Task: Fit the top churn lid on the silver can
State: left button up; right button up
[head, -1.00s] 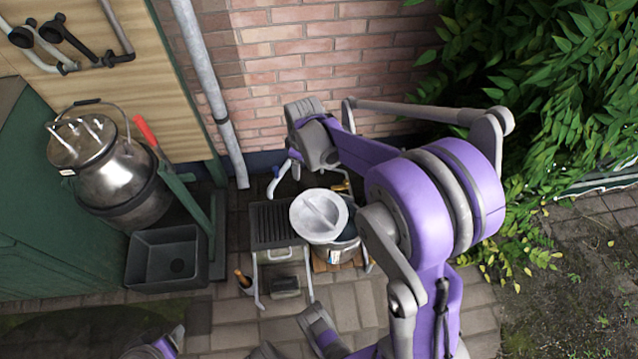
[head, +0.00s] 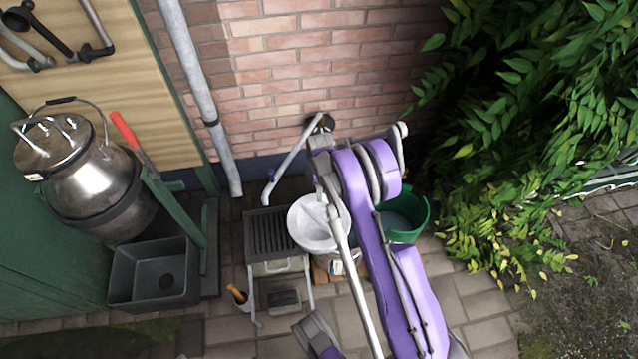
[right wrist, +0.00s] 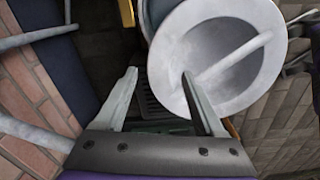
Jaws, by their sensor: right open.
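A pale grey round lid (head: 311,226) with a bar handle appears in the head view, right of a dark slatted stand.
A slatted stand (head: 268,233) adjoins the lid on its left. A green bucket (head: 405,218) stands to the right. A shiny lidded vessel (head: 100,185) stands above a black basin (head: 155,275) at left. A brick wall (head: 300,70) and pipe (head: 200,90) close off the back.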

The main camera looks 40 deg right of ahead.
notch_tip(320, 180, down, 6)
jog(key=shift+b, duration=0.6)
grip_shut()
jog(key=shift+r, duration=0.15)
dwell(1.1)
jog(key=shift+r+p, duration=2.3)
jog(key=shift+r, duration=2.6)
jog(key=shift+f, duration=0.1)
